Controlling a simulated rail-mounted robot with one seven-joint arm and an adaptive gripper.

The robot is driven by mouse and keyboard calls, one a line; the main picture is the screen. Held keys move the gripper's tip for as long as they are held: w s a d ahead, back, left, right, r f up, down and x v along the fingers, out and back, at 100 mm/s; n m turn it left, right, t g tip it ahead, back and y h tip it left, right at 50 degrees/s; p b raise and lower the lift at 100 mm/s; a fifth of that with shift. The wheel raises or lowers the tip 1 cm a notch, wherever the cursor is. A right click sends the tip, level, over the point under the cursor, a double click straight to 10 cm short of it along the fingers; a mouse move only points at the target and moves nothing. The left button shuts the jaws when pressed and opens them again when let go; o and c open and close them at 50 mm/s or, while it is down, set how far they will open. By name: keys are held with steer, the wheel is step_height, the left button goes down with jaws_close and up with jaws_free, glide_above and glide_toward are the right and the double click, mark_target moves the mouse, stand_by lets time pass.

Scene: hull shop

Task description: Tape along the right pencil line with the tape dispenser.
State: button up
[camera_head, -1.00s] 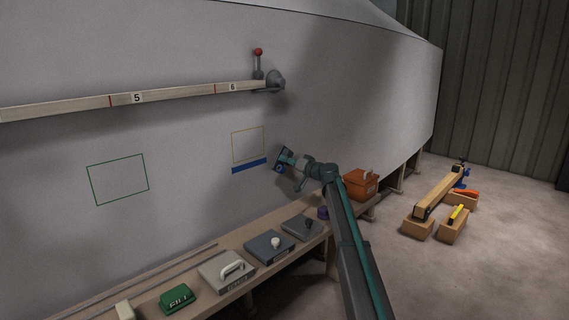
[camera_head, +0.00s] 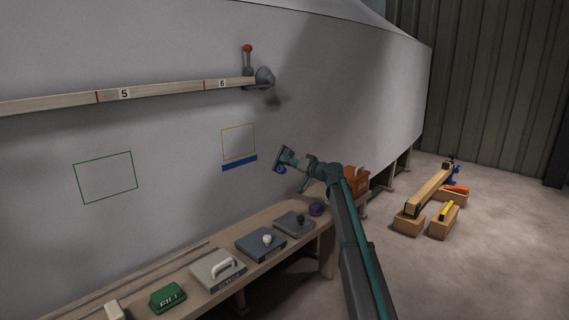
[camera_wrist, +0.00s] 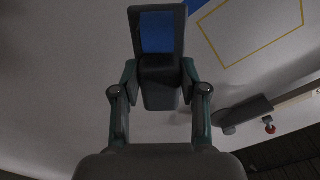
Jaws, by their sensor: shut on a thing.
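The tape dispenser (camera_head: 283,157) is a dark grey tool with a blue tape face, which shows in the wrist view (camera_wrist: 158,33). My gripper (camera_head: 296,163) is shut on its dark body, a finger on each side in the wrist view (camera_wrist: 158,76). The dispenser is by the pale hull, just right of a blue tape strip (camera_head: 240,163), with a small gap between them. The strip lies below a yellow outlined rectangle (camera_head: 223,145); both also show at the upper right in the wrist view. I cannot make out a pencil line. Whether the dispenser touches the hull is unclear.
A bench (camera_head: 225,225) below holds a green FILL block (camera_head: 168,298), several grey handled tools, a purple item (camera_head: 316,209) and an orange box (camera_head: 356,180). A ruled batten (camera_head: 160,91) and red-knobbed clamp (camera_head: 264,77) are above. A green outline (camera_head: 105,178) is left.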

steer(key=shift+v, duration=1)
steer(key=shift+s+d, duration=0.1)
steer(key=b+v, duration=0.1)
steer(key=v, duration=0.2)
steer(key=shift+s+d, duration=0.2)
steer(key=shift+d, duration=0.1)
